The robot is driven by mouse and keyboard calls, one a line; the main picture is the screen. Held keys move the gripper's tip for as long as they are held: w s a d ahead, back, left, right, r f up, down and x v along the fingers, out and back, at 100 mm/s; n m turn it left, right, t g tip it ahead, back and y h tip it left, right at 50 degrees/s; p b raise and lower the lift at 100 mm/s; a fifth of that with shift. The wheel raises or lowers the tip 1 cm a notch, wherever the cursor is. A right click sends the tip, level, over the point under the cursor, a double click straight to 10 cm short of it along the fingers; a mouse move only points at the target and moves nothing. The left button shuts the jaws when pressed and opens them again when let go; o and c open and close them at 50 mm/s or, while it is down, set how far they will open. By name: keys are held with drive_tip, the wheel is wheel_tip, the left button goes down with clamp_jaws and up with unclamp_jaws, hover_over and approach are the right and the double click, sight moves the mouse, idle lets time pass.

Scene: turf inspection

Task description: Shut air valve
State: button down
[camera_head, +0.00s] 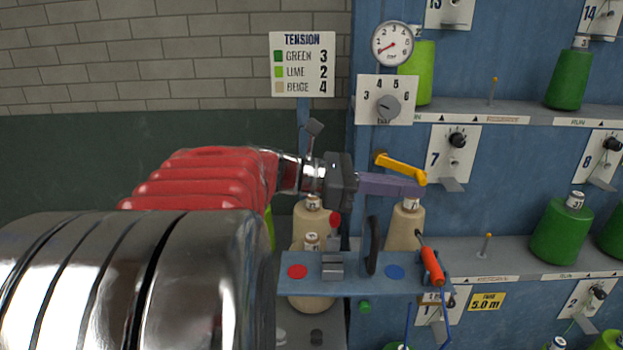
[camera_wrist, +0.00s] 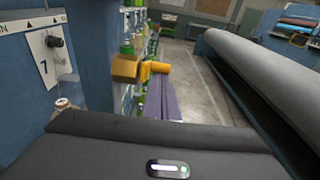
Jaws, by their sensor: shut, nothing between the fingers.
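The air valve's yellow lever (camera_head: 400,167) is on the blue machine frame, left of the number 7 plate. It points right and slopes slightly down from its pivot. My gripper (camera_head: 420,190) has its purple fingers together and empty, pointing right. Their tips lie just below the lever's free end in the picture; I cannot tell if they touch. In the wrist view the yellow lever (camera_wrist: 155,68) shows beyond the purple fingers (camera_wrist: 162,100). A round pressure gauge (camera_head: 392,43) sits above, its needle low and to the left.
A dial plate (camera_head: 384,99) is above the lever. Beige cones (camera_head: 405,226) stand below my gripper. A small blue shelf (camera_head: 330,284) holds a tool with an orange handle (camera_head: 432,266). Green cones (camera_head: 560,232) stand right. A large grey roll (camera_wrist: 245,75) lies across the aisle.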

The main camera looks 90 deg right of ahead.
idle(0.5)
drive_tip(key=w+f, duration=0.2)
drive_tip(key=w, duration=0.2)
drive_tip(key=w+f, duration=0.2)
drive_tip(key=w, duration=0.1)
drive_tip(key=w+f, duration=0.2)
drive_tip(key=w, duration=0.2)
drive_tip(key=shift+w+a+f, duration=0.15)
drive_tip(key=shift+w+a, duration=0.15)
drive_tip(key=shift+a, duration=0.05)
drive_tip(key=shift+w, duration=0.1)
idle(0.5)
